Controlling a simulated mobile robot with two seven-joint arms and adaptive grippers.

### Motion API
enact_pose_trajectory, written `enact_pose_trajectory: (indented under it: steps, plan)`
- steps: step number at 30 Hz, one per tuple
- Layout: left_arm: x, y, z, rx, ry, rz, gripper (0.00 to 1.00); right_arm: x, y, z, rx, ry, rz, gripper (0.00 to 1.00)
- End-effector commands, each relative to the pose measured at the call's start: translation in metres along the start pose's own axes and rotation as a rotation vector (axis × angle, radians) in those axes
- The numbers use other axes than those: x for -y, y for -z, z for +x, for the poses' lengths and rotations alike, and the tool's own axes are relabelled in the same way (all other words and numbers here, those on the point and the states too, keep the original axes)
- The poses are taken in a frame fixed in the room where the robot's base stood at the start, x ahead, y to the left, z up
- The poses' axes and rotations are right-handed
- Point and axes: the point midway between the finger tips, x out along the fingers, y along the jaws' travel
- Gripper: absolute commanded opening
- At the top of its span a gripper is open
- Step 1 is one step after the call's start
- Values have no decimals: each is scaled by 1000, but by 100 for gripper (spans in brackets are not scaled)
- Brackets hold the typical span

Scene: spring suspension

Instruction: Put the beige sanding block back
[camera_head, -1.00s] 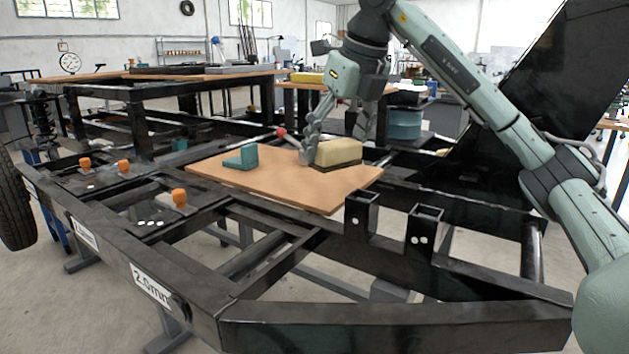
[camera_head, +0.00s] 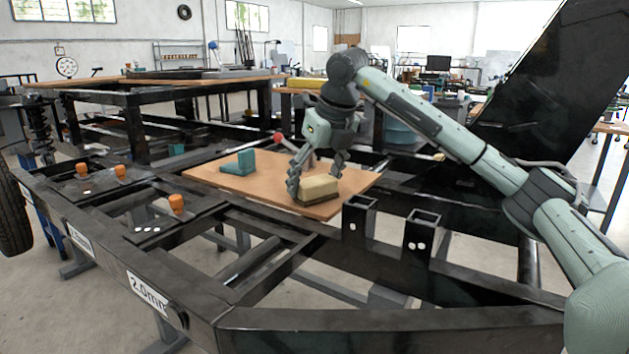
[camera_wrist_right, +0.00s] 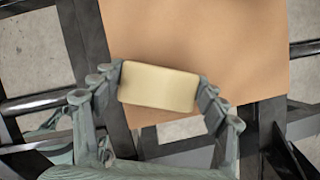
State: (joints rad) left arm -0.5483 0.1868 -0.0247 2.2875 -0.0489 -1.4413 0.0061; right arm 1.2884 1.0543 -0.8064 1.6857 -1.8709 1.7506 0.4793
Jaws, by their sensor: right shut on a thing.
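The beige sanding block (camera_head: 319,188) has a dark underside and is at the front right part of the brown board (camera_head: 225,186). My right gripper (camera_head: 314,186) is shut on it, one finger on each side. In the right wrist view the block (camera_wrist_right: 158,87) sits between the two fingertips of the gripper (camera_wrist_right: 160,88), near the board's edge. Whether the block touches the board or is slightly above it I cannot tell. My left gripper is not in view.
A teal angled block (camera_head: 240,163) stands on the board's left part. A red ball-topped lever (camera_head: 279,137) is behind the board. Black frame rails surround it, with two square posts (camera_head: 421,232) at the front right and orange knobs (camera_head: 176,203) at left.

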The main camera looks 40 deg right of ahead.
Motion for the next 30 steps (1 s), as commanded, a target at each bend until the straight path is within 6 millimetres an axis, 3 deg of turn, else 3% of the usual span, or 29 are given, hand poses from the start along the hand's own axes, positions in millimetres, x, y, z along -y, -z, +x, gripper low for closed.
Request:
enact_pose_trajectory:
  steps: [4,5,10,23,30]
  plan:
    - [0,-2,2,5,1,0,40,0,1,3,0,0,0,46]
    - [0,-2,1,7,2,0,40,0,2,3,-1,0,0,74]
    - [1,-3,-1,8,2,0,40,0,1,2,-1,0,0,93]
    - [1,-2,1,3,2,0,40,0,-1,-6,2,0,0,93]
    - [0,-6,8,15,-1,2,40,0,-2,-52,5,-1,0,93]
